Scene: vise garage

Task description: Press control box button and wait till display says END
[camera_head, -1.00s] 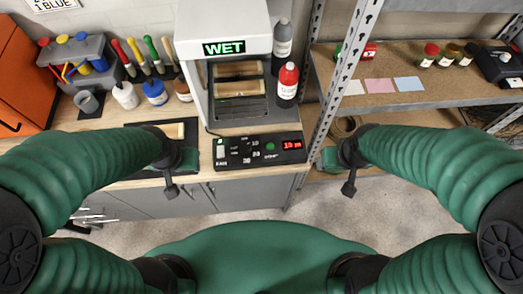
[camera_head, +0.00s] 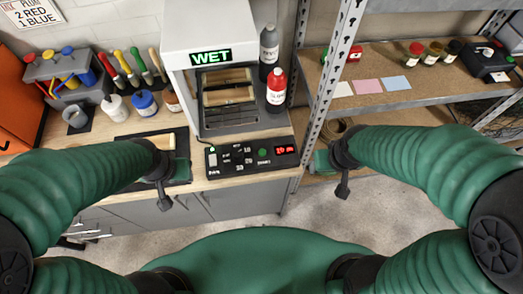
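The black control box (camera_head: 228,160) lies on the front of the wooden workbench. It has a round green button (camera_head: 262,153), a red lit display (camera_head: 285,150) too small to read surely, switches, and a small green light at its upper left. Behind it stands a white machine (camera_head: 208,28) whose sign (camera_head: 210,56) reads WET, with wooden pieces (camera_head: 227,86) inside. My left gripper (camera_head: 164,192) hangs at the bench's front edge, left of the box. My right gripper (camera_head: 342,185) hangs right of the box, before the shelf. Neither touches the box; their finger openings are unclear.
A red bottle (camera_head: 276,92) and a grey bottle (camera_head: 269,46) stand right of the machine. Paint pots (camera_head: 145,103) and screwdrivers (camera_head: 138,66) are at left. A metal shelf post (camera_head: 333,75) rises right of the box. Cards and jars lie on the shelf (camera_head: 430,96).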

